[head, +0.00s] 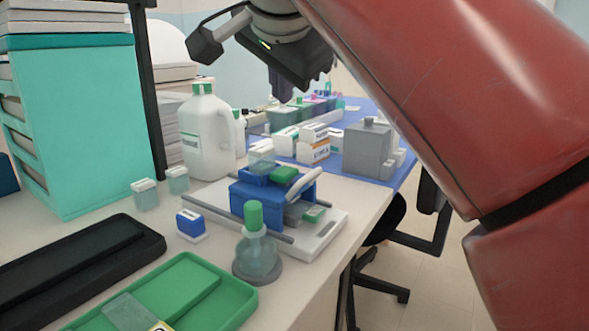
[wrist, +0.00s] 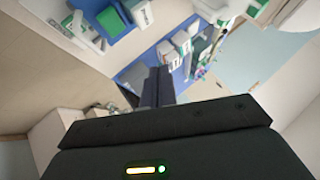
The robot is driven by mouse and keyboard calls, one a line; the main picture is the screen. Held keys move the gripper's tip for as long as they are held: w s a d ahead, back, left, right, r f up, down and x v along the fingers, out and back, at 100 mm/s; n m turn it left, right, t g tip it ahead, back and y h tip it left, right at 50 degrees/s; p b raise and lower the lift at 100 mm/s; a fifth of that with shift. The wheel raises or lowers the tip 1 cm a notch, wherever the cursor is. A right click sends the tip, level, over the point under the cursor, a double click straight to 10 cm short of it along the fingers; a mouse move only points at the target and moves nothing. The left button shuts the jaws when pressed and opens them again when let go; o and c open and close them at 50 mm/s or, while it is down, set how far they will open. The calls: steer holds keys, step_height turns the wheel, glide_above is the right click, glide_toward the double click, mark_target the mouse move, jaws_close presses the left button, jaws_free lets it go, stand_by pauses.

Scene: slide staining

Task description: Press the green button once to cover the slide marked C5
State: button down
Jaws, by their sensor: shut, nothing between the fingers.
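A blue device (head: 250,200) sits on a white base plate on the bench, with a raised green block, which looks like the button (head: 284,174), on its top. The green block also seems to show at the top left of the wrist view (wrist: 121,20). A slide with a green label (head: 315,213) lies at the device's right side; its marking is too small to read. My gripper (head: 281,88) is shut and empty, high above and behind the device, apart from it. Its fingers (wrist: 158,82) show together in the wrist view.
A green-capped dropper bottle (head: 256,245) stands in front of the device. A green tray (head: 225,290) with a slide (head: 127,312) is at the front left. A white jug (head: 205,135) and small boxes (head: 312,150) stand behind. The bench's right edge is close to the device.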

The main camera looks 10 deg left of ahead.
steer(key=b, duration=0.3)
glide_above(283, 174)
step_height(283, 174, down, 7)
steer(key=shift+f+b, duration=0.65)
steer(key=shift+f, duration=0.1)
stand_by(1.4)
steer(key=shift+f+b, duration=0.35)
steer(key=shift+f, duration=0.05)
steer(key=shift+f+b, duration=0.55)
steer(key=shift+f, duration=0.1)
stand_by(0.6)
stand_by(0.3)
steer(key=shift+r+p, duration=1)
steer(key=shift+r, duration=0.05)
steer(key=shift+r+p, duration=2.05)
steer(key=shift+r, duration=0.5)
